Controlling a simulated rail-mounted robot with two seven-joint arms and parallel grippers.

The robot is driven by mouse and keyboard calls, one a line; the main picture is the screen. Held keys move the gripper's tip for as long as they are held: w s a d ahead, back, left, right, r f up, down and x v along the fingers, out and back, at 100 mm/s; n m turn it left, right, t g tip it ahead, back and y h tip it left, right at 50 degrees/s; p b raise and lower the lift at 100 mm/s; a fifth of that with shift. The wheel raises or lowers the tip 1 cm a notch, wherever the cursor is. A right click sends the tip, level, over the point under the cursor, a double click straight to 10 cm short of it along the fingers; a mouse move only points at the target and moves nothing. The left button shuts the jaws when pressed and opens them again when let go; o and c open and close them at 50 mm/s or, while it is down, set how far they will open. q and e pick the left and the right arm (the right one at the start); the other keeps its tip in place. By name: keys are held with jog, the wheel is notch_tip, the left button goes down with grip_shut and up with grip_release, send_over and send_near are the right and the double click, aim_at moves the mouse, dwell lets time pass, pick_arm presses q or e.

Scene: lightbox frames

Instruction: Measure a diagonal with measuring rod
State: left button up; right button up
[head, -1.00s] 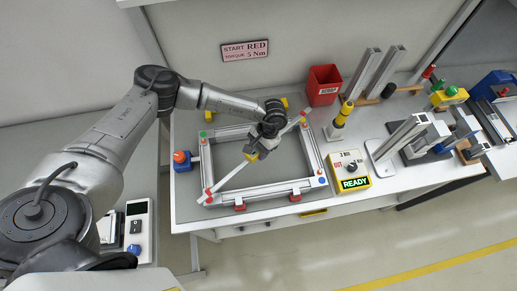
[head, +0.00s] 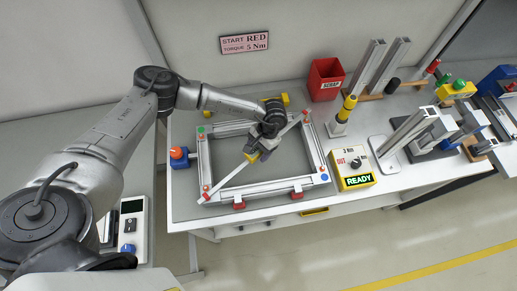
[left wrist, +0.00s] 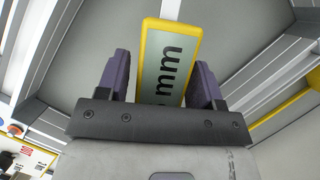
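The aluminium frame (head: 198,160) lies flat on the workbench. The measuring rod (head: 228,178) runs diagonally across it, from the near left corner to the far right corner, with red ends at both corners. My left gripper (head: 254,154) is at the rod's middle. Only "mm" and part of a digit can be read; the rest is hidden by the gripper. My right gripper is not in view.
A control box (head: 353,169) showing READY stands right of the frame. Behind are a red scrap bin (head: 325,80), a yellow-black tool (head: 343,113) and upright profiles (head: 370,67). An orange-topped blue block (head: 180,157) stands left of the frame. A wall sign (head: 244,42) reads START RED, 5 Nm.

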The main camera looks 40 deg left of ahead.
pick_arm(q)
jog(key=shift+o, duration=1)
jog(key=b+v, duration=0.1)
jog(key=v, duration=1.2)
jog(key=shift+r, duration=0.35)
jog(key=shift+w, duration=0.1)
